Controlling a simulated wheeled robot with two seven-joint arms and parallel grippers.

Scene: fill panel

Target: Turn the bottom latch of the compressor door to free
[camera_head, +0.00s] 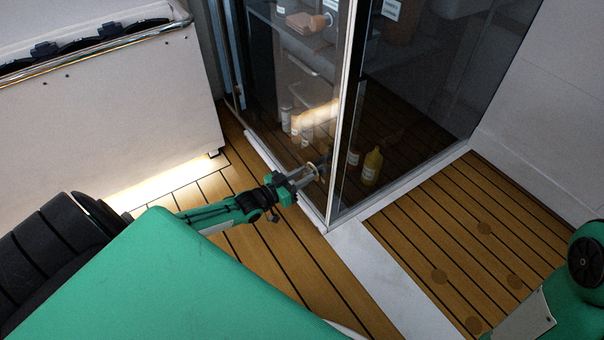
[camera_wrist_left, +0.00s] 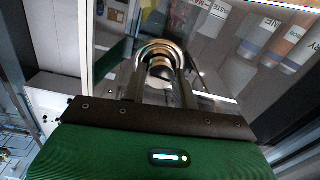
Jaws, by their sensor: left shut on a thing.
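The compressor door is a tall glass panel (camera_head: 290,110) with a pale metal frame, in the middle of the head view. My left gripper (camera_head: 318,172) is at the lower part of this door, near its frame corner. In the left wrist view the gripper (camera_wrist_left: 158,75) is shut on a round metal latch (camera_wrist_left: 160,48) with brass-coloured rings, set against the glass. The fingers hide part of the latch, and its exact turn angle cannot be told. My right gripper is not in view; only part of my right arm shows at the lower right.
Behind the glass stand several bottles, one of them yellow (camera_head: 372,166). A white cabinet (camera_head: 110,110) stands at the left. A pale sill (camera_head: 375,270) runs along the slatted wooden floor (camera_head: 450,240), which is clear at the right.

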